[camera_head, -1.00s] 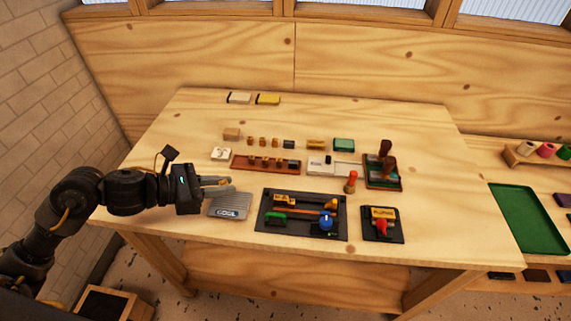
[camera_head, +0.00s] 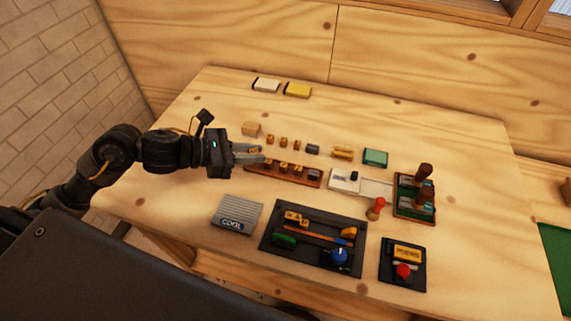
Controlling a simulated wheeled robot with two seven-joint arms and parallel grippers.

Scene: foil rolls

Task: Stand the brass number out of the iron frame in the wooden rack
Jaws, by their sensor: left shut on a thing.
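My left gripper (camera_head: 256,154) comes in from the left and is shut on a small brass piece (camera_head: 254,150), seemingly the brass number; its face cannot be read. The fingertips are over or just beside the left end of the reddish-brown wooden rack (camera_head: 307,180), which they partly hide. Several small brass pieces and a darker one stand in the rack. The black iron frame (camera_head: 271,249) lies in front, to the right, with brass pieces (camera_head: 296,218) at its upper left. My right gripper is not in view.
A grey ribbed block marked COOL (camera_head: 237,215) lies in front of the gripper. Behind the rack is a row of small brass blocks (camera_head: 283,142). To the right are a white tray (camera_head: 344,180), stamps on a stand (camera_head: 415,205) and a black plate with a red knob (camera_head: 403,271).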

